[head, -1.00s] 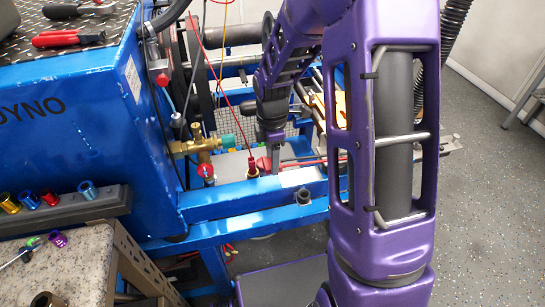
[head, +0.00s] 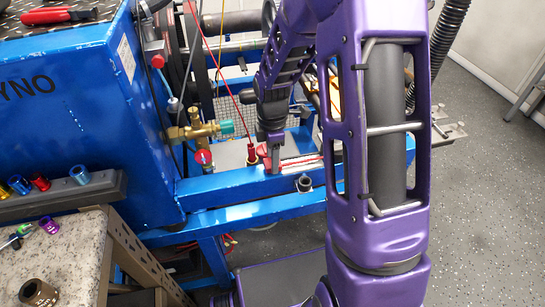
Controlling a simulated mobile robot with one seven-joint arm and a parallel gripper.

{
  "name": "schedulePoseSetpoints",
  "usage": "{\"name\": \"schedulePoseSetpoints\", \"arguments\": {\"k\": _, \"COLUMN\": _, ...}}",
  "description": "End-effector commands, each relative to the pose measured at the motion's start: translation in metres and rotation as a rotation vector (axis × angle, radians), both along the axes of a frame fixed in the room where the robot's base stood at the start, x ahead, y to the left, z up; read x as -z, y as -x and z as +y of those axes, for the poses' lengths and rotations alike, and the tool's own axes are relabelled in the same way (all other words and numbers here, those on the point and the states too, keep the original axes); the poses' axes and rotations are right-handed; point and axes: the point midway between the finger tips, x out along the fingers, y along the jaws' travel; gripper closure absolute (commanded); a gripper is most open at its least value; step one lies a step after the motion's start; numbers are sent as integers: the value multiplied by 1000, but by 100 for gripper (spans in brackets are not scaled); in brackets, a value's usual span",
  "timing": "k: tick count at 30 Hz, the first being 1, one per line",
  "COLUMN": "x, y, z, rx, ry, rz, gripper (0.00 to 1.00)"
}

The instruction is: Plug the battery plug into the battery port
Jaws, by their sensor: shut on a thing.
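My gripper (head: 271,163) points down over the blue rail of the stand in the head view. It is shut, and a small red piece (head: 263,150) shows at its left side. I take this red piece for the battery plug, but the fingers are small and partly cover it. I cannot pick out the battery port with certainty. I cannot tell whether the red piece touches anything beyond my gripper.
A brass valve (head: 203,131) with a green end and a red knob (head: 203,157) stands left of my gripper. A dark round socket (head: 304,183) sits on the blue rail (head: 225,189). Coloured sockets (head: 40,183) lie on a dark rack at left. Speckled floor is clear at right.

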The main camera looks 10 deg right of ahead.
Motion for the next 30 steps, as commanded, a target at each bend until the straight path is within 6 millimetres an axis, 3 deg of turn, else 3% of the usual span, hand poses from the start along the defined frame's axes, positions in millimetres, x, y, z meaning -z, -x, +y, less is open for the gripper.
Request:
{"name": "schedulePoseSetpoints", "arguments": {"k": 6, "x": 0, "y": 0, "z": 0, "rx": 0, "ry": 0, "rz": 0, "gripper": 100}}
{"name": "schedulePoseSetpoints", "arguments": {"k": 7, "x": 0, "y": 0, "z": 0, "rx": 0, "ry": 0, "rz": 0, "gripper": 45}}
{"name": "schedulePoseSetpoints", "arguments": {"k": 12, "x": 0, "y": 0, "z": 0, "rx": 0, "ry": 0, "rz": 0, "gripper": 15}}
{"name": "schedulePoseSetpoints", "arguments": {"k": 23, "x": -4, "y": 0, "z": 0, "rx": 0, "ry": 0, "rz": -1, "gripper": 14}}
{"name": "schedulePoseSetpoints", "arguments": {"k": 26, "x": -15, "y": -1, "z": 0, "rx": 1, "ry": 0, "rz": -3, "gripper": 14}}
{"name": "schedulePoseSetpoints", "arguments": {"k": 30, "x": -44, "y": -2, "z": 0, "rx": 1, "ry": 0, "rz": -6, "gripper": 14}}
